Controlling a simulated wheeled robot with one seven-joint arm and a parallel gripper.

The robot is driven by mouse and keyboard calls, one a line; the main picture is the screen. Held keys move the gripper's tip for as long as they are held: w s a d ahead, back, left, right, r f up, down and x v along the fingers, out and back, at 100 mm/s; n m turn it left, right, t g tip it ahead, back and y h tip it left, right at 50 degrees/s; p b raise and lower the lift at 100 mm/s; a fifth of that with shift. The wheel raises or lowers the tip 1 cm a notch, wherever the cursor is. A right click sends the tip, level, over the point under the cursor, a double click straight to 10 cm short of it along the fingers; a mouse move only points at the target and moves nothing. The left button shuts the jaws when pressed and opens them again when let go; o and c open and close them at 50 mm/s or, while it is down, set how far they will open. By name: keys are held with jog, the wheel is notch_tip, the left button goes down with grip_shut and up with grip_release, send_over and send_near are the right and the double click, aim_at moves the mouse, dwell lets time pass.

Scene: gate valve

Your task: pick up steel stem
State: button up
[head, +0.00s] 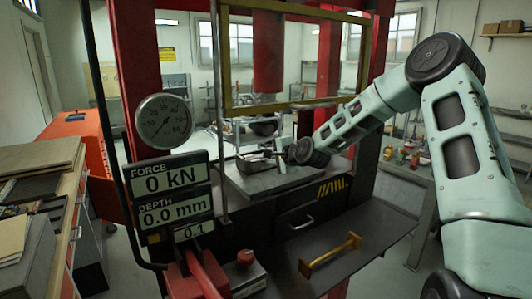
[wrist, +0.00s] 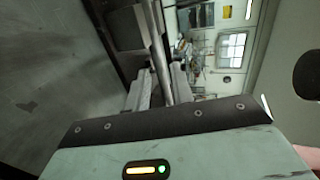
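The steel stem (wrist: 157,45) shows in the wrist view as a long grey rod running from the top edge down between my two fingers. My gripper (wrist: 160,80) has its fingers apart, one on each side of the rod. A narrow gap seems to show on the left of the rod; contact on the right is unclear. The stem is too small there to make out clearly.
The red press ram (head: 268,50) hangs above the bed, with a yellow guard frame (head: 228,60) around the opening. A gauge (head: 164,121) and a display (head: 170,180) stand at the left. A brass-coloured bar (head: 330,256) lies on the front shelf.

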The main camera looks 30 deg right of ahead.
jog(key=shift+x, duration=0.9)
jog(key=shift+c, duration=0.3)
grip_shut()
jog(key=shift+r, duration=0.15)
